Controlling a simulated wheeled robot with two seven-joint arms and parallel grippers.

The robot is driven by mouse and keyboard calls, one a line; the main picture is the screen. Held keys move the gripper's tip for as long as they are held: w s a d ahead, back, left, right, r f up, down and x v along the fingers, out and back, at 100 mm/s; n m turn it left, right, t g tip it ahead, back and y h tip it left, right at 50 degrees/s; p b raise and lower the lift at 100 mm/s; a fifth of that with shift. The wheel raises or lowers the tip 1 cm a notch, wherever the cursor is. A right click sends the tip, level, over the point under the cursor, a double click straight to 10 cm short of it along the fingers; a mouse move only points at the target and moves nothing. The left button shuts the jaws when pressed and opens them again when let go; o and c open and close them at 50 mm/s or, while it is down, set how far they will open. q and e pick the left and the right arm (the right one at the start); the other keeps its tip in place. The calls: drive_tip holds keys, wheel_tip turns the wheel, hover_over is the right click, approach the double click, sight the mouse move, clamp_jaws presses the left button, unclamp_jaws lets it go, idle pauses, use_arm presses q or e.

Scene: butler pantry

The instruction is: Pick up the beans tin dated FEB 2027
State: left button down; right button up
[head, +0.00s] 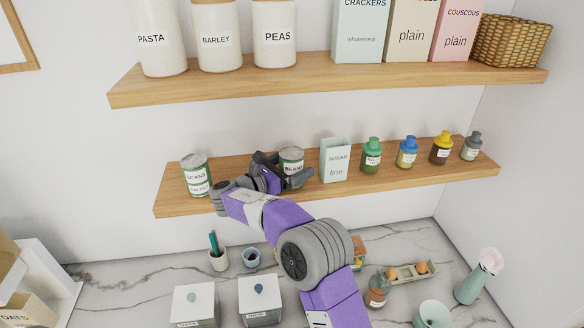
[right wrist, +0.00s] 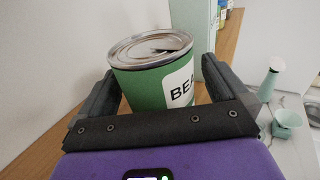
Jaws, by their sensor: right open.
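Two green-and-white beans tins stand on the lower shelf in the head view. The left beans tin (head: 196,175) stands apart from my gripper; its small date print is too blurred to read surely. The right beans tin (head: 292,157) has its lower part hidden by my right gripper (head: 284,172), so its date cannot be read. In the right wrist view this tin (right wrist: 150,75) stands upright between the two open fingers, its label partly showing "BEA". I cannot tell whether either finger touches it. My left gripper is not in view.
A sugar box (head: 335,161) stands just right of the right tin, with several small jars beyond it on the lower shelf (head: 400,184). The upper shelf (head: 330,79) holds canisters, boxes and a basket (head: 511,40). A marble counter (head: 130,284) lies below.

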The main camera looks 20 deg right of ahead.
drive_tip(key=shift+x, duration=0.95)
drive_tip(key=shift+c, duration=0.3)
drive_tip(key=c, duration=1.3)
